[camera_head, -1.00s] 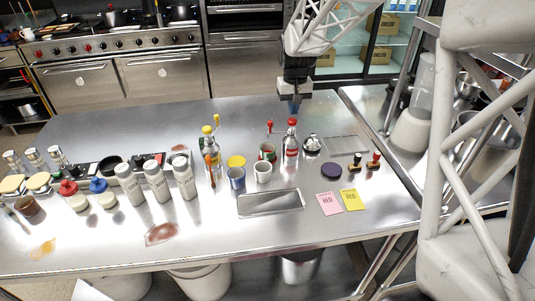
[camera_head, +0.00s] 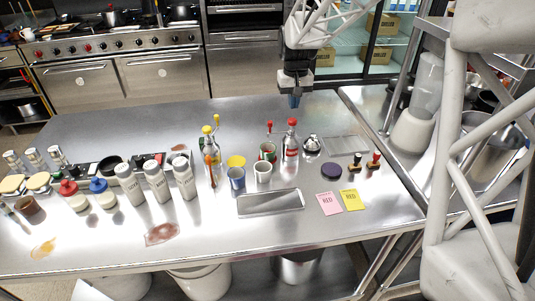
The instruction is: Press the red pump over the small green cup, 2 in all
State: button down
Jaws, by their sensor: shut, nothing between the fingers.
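The red pump (camera_head: 291,143) is a clear bottle with a red top, standing upright right of centre on the steel table. The small green cup (camera_head: 267,154) stands just left of it, with dark red showing at its mouth. A small red tip (camera_head: 269,126) on a thin stem shows above the cup; I cannot tell what it joins to. My gripper (camera_head: 294,102) is shut and empty, pointing down. In the picture it shows just above the pump's red top, apart from it; the exact gap is hard to tell.
A yellow-topped bottle (camera_head: 207,143), a blue cup (camera_head: 236,179) and a white cup (camera_head: 263,172) stand to the left and in front. A silver kettle-like pot (camera_head: 312,144) stands close on the right. A tray (camera_head: 270,202) lies in front. The table behind is clear.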

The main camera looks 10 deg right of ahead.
notch_tip(320, 180, up, 4)
jog(key=shift+f, duration=0.1)
dwell(0.4)
jog(key=shift+s, duration=0.1)
dwell(0.4)
jog(key=s+a+r+t, duration=0.1)
jog(key=s+r, duration=0.1)
jog(key=s, duration=0.8)
jog(key=s+r, duration=0.3)
jog(key=s, duration=0.6)
jog(key=s+f, duration=0.2)
jog(key=s, duration=0.8)
jog(key=s+a+f+t, duration=0.1)
jog(key=s+f, duration=0.1)
jog(key=s, duration=0.7)
jog(key=shift+s+f+t, duration=0.15)
jog(key=shift+s+t, duration=0.15)
jog(key=shift+s, duration=0.1)
